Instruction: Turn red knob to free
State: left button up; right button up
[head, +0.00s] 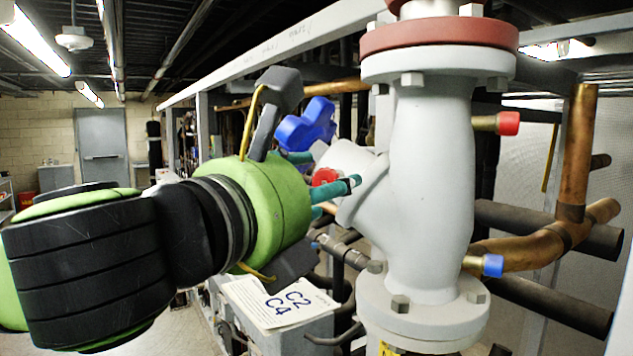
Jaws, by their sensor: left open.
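A small red knob (325,177) shows at the end of the angled branch of a large grey valve body (430,190). It is partly hidden by teal rod-like parts (338,189). My left gripper (296,180), on its green and black arm, is open, with one dark finger above and one below. It faces the branch with the red knob close in front of it. I cannot tell whether it touches the knob. A second red part, a cap (508,123) on a brass stub, is on the right side of the valve. My right gripper is not in view.
A blue handle (305,125) is just above the left gripper. A blue cap (493,265) and copper pipes (540,250) are to the right of the valve. A sheet marked C2 C4 (283,300) lies on a grey box below. An aisle with a door (102,145) is at left.

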pick_arm(q)
grip_shut()
jog(key=shift+f, duration=0.1)
jog(key=shift+n+b, duration=5.45)
jog(key=shift+n, duration=3.45)
grip_release()
jog(key=shift+d, duration=0.1)
